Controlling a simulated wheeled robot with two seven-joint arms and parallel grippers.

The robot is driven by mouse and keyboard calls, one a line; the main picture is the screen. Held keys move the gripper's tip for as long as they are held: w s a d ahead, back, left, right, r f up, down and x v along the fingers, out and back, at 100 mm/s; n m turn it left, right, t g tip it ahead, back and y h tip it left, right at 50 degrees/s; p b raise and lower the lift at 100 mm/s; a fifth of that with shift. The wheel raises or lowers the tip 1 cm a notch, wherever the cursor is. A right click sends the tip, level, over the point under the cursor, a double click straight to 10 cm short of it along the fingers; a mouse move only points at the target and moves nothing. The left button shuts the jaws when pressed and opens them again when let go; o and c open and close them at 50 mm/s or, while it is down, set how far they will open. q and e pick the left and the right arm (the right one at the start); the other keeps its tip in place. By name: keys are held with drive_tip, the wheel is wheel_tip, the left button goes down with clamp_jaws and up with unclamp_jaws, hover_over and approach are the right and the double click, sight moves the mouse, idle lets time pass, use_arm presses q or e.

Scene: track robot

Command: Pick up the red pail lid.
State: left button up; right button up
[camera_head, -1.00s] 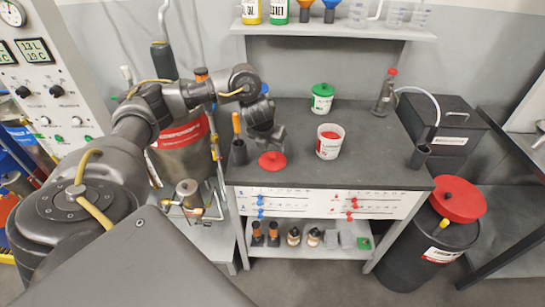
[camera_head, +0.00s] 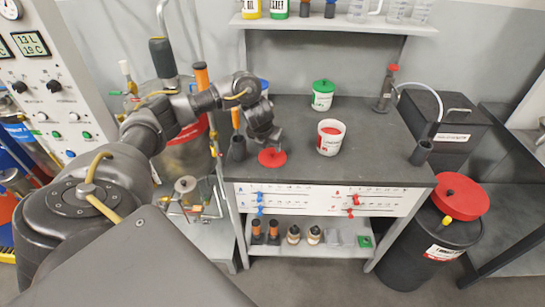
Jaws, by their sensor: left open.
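The red pail lid (camera_head: 272,159) is a flat red disc lying on the dark tabletop, near the front left of the bench. My left gripper (camera_head: 272,145) points down directly above the lid, its fingers open and overlapping the lid's back part in the view. I cannot tell whether the fingers touch the lid. A white pail with red contents (camera_head: 328,140) stands open to the right of the lid. My right gripper is not in view.
A dark cup with an orange-handled tool (camera_head: 237,148) stands close left of the lid. A white pail with a green lid (camera_head: 322,96) and a red-topped bottle (camera_head: 385,92) stand farther back. The tabletop (camera_head: 375,155) right of the open pail is clear.

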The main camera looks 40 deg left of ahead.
sight(272, 151)
use_arm(q)
drive_tip(key=x, duration=0.4)
drive_tip(key=shift+w, duration=0.1)
clamp_jaws()
